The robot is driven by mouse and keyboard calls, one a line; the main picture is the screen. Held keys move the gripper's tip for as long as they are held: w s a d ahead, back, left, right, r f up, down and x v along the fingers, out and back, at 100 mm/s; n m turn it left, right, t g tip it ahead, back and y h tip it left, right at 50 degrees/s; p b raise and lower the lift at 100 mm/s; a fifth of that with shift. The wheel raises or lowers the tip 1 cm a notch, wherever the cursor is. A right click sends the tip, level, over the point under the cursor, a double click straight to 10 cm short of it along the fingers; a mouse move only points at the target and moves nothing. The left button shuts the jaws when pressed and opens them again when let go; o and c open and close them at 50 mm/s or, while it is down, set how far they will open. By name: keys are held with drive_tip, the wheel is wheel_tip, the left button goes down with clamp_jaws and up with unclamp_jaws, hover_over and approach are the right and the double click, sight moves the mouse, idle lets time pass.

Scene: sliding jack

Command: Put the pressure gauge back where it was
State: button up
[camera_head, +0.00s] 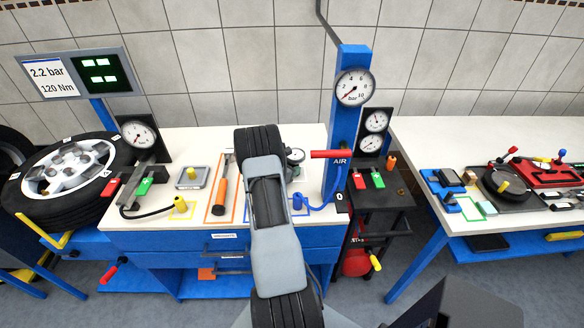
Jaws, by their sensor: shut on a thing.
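A small round dial (297,155), which looks like the pressure gauge, shows just right of my arm (268,220), over the back of the workbench. My arm hides its left side, so I cannot tell whether it is held or resting. My arm reaches forward over the bench, and its links hide my gripper completely. A blue-outlined area on the bench shows partly right of my arm, with a blue hose end (298,200) at it.
A blue AIR post (345,130) with a large dial and red handle (330,154) stands right. A torque wrench (222,183), yellow-capped piece (180,204) and small grey box (193,177) lie left on the white workbench (150,217).

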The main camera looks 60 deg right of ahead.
drive_tip(key=shift+f+b, duration=0.25)
drive_tip(key=shift+b, duration=0.1)
drive_tip(key=o, duration=1)
drive_tip(key=shift+r, duration=0.1)
